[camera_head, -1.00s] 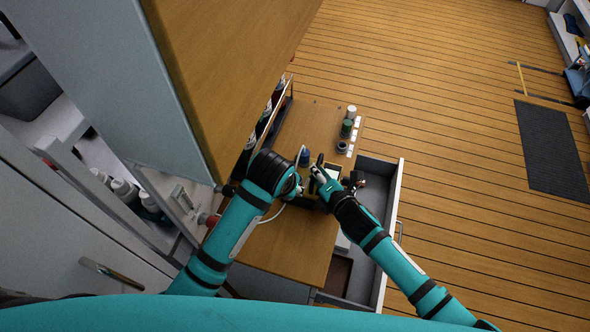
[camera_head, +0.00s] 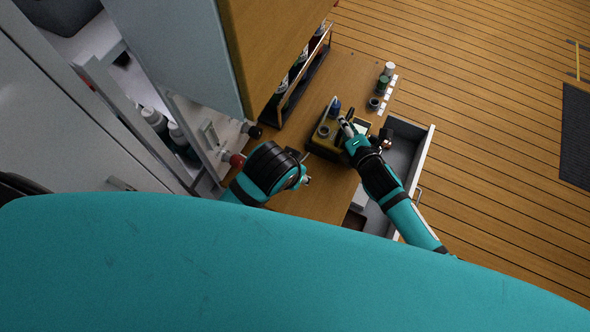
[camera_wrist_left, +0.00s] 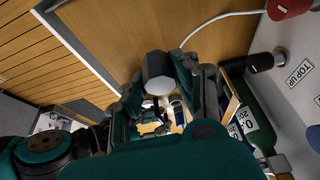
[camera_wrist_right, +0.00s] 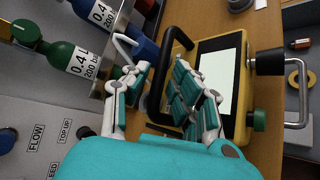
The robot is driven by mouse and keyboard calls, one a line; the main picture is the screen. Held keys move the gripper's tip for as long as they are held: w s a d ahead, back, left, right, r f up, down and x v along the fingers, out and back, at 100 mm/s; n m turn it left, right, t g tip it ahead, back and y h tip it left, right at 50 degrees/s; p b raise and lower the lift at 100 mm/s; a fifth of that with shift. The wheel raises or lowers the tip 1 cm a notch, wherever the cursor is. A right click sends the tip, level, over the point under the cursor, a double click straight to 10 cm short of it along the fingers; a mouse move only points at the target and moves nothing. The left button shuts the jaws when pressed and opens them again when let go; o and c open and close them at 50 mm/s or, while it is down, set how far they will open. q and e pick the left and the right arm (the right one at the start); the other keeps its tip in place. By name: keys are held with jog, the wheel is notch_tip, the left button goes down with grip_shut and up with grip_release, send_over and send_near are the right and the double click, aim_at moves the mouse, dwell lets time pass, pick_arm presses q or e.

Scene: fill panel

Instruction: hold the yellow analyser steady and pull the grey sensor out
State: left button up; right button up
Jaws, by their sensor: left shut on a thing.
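The yellow analyser (camera_head: 323,148) stands on the wooden worktop, with a pale screen and a black handle. In the head view the sensor is too small to make out.
Bottles stand in a rack (camera_head: 300,75) along the panel side. An open drawer (camera_head: 427,150) is to the right. A red knob (camera_head: 236,160) and a black knob (camera_head: 255,131) stick out near my left arm. A white cable (camera_wrist_left: 225,16) runs nearby.

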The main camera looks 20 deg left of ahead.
jog(key=shift+o, duration=1.1)
jog(key=v, duration=1.2)
